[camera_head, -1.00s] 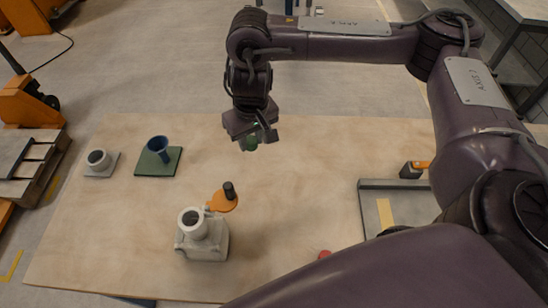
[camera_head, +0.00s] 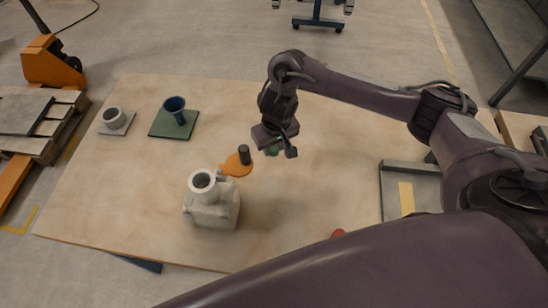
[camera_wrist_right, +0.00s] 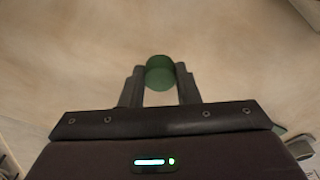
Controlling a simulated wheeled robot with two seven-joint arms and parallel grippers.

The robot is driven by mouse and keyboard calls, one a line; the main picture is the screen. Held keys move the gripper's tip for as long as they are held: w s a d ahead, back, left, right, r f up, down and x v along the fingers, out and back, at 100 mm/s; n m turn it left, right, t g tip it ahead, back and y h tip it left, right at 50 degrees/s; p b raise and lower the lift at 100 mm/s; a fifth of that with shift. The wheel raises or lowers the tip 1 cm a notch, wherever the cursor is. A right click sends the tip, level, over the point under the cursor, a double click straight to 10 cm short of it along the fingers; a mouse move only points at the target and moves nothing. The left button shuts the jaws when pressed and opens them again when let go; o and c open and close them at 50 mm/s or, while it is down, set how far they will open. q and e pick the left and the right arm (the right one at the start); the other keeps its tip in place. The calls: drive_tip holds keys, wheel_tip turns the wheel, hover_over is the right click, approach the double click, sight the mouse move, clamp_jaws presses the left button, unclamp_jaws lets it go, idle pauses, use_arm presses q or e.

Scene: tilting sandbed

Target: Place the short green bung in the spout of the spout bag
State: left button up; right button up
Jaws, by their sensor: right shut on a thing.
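The short green bung (camera_wrist_right: 160,72) sits between the fingertips of my right gripper (camera_wrist_right: 160,85) in the right wrist view. In the head view the bung (camera_head: 273,151) shows only partly, below my right gripper (camera_head: 278,149), which is shut on it and held above the table. The spout bag (camera_head: 213,208) is a pale, blocky bag standing upright near the front middle of the table. Its round spout (camera_head: 203,181) faces up with a dark opening. The right gripper is to the right of and beyond the spout. My left gripper is not in view.
An orange disc with a dark upright peg (camera_head: 238,165) lies beside the spout. A blue funnel stands on a green plate (camera_head: 174,124), and a grey cup on a grey plate (camera_head: 115,121), at the back left. A grey tray (camera_head: 390,190) is at right. A red object (camera_head: 338,233) lies in front.

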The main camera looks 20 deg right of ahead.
sight(274, 155)
drive_tip(key=shift+f+b, duration=0.35)
drive_tip(key=shift+f, duration=1.65)
drive_tip(key=shift+f, duration=0.2)
drive_tip(key=o, duration=1)
